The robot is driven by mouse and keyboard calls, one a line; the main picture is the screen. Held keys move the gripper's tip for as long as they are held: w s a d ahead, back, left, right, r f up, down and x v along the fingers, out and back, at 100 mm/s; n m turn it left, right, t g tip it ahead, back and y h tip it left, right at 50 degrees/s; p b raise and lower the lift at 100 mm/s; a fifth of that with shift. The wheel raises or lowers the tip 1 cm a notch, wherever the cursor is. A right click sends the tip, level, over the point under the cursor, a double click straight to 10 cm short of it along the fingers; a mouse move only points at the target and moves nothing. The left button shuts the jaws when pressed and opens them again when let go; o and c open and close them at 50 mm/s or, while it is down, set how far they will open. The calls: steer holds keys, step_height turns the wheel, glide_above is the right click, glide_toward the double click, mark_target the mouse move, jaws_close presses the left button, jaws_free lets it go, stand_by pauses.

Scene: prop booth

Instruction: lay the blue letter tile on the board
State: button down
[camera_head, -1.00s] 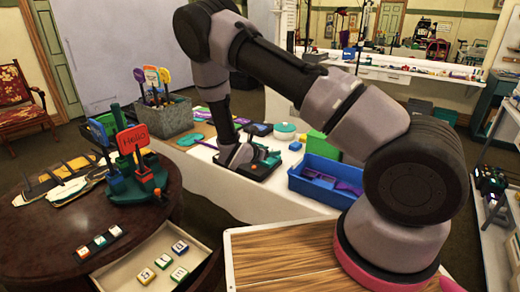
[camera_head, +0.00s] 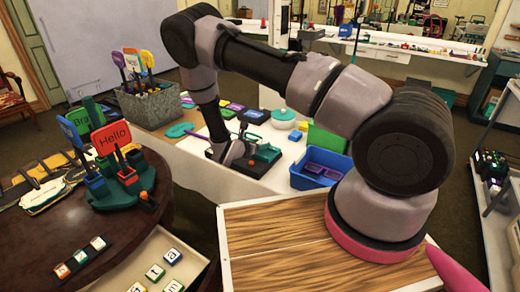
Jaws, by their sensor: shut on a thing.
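My gripper (camera_head: 238,158) points down over the white table, at the end of my bent arm. Its fingertips are small and partly hidden. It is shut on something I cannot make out. A dark, flat base with teal parts (camera_head: 262,158) lies right at it; whether they touch, I cannot tell. A blue-sided letter tile (camera_head: 172,256) lies in the open pale drawer (camera_head: 110,278), beside a green tile (camera_head: 155,272) and others cut by the lower edge. A dark strip (camera_head: 66,279) holding three letter tiles lies on the round table. I cannot tell which item is the board.
A red "Hello" card (camera_head: 113,137) stands in a green holder on the dark round table (camera_head: 150,220). A grey bin (camera_head: 150,105) with colourful paddles and a blue crate (camera_head: 310,180) with purple items stand on the white table (camera_head: 205,170). A wooden top (camera_head: 270,250) is in front.

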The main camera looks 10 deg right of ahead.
steer(key=shift+f, duration=1.2)
steer(key=shift+c, duration=0.9)
jaws_free()
steer(key=shift+f, duration=0.15)
